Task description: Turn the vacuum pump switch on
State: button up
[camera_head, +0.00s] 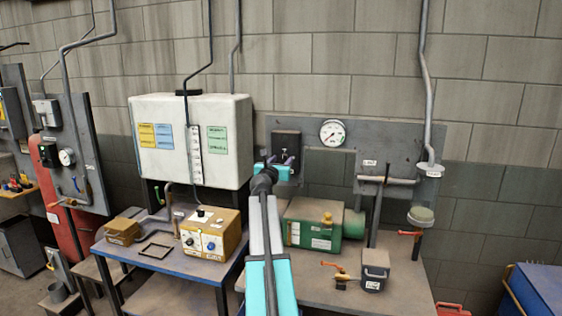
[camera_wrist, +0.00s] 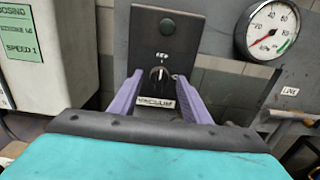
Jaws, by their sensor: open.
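The vacuum pump switch is a dark upright plate (camera_head: 286,143) on the grey wall panel, and it fills the middle of the wrist view (camera_wrist: 166,35). It carries a small rotary knob (camera_wrist: 158,73) with a light pointer that looks about upright. A white label reading VACUUM (camera_wrist: 156,102) sits below the knob. My gripper (camera_head: 281,160) is at the plate, its purple fingers open on either side of the knob in the wrist view (camera_wrist: 159,78). Nothing is between the fingers except the view of the knob and label. Whether the fingertips touch the plate cannot be told.
A round gauge (camera_head: 332,133) is right of the switch; it also shows in the wrist view (camera_wrist: 270,30). A green pump (camera_head: 312,222) stands on the bench below. A pipe and glass vessel (camera_head: 428,185) are farther right.

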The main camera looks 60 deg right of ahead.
jog(key=shift+d, duration=0.25)
jog(key=c, duration=1)
jog(key=shift+w+a+f, duration=0.1)
jog(key=shift+c, duration=0.2)
